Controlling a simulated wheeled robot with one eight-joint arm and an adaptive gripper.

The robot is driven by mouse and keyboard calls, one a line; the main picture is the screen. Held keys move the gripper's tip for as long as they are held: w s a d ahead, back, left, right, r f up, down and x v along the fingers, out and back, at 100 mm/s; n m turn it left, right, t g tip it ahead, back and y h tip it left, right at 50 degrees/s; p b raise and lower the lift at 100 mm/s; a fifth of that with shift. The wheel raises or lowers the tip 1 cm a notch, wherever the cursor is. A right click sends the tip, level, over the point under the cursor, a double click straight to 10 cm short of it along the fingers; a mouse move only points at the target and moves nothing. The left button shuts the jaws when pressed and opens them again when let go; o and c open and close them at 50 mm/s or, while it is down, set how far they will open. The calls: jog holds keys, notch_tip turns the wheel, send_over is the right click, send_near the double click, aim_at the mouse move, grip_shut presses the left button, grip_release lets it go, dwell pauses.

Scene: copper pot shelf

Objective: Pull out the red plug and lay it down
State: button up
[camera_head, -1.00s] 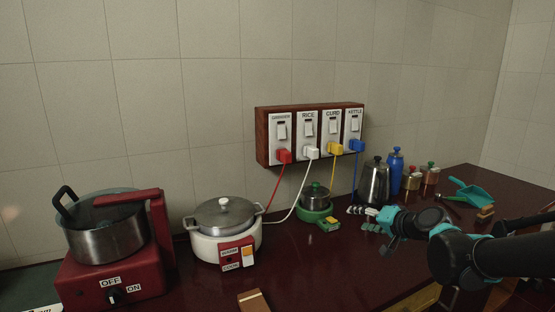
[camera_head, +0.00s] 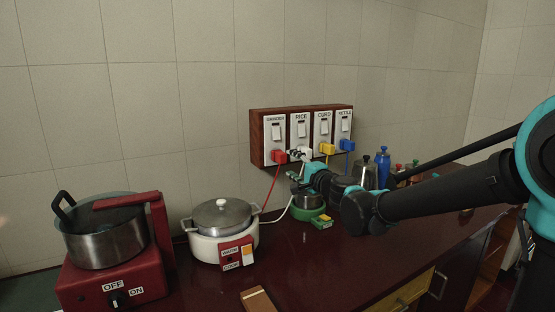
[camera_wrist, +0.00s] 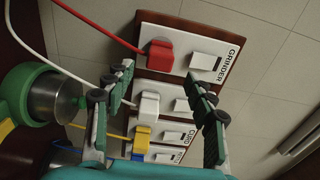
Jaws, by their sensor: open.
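The red plug (camera_head: 279,156) sits in the leftmost socket, labelled GRINDER, with its red cord hanging down. In the wrist view the red plug (camera_wrist: 158,55) lies just beyond the fingertips, apart from them as far as I can tell. My gripper (camera_head: 297,164) is open and empty, in front of the socket board near the red and white plugs. In the wrist view my gripper (camera_wrist: 161,76) has one finger on each side, with the white plug (camera_wrist: 149,106) showing between them. Contact with the white plug cannot be told.
The yellow plug (camera_head: 327,149) and blue plug (camera_head: 347,145) sit to the right on the socket board (camera_head: 258,138). A red grinder base (camera_head: 115,285) stands at left.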

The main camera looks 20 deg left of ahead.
aim_at(284, 159)
jog(key=shift+x, duration=4.5)
grip_shut()
jog(key=shift+s+d, duration=0.1)
jog(key=shift+v, duration=2.85)
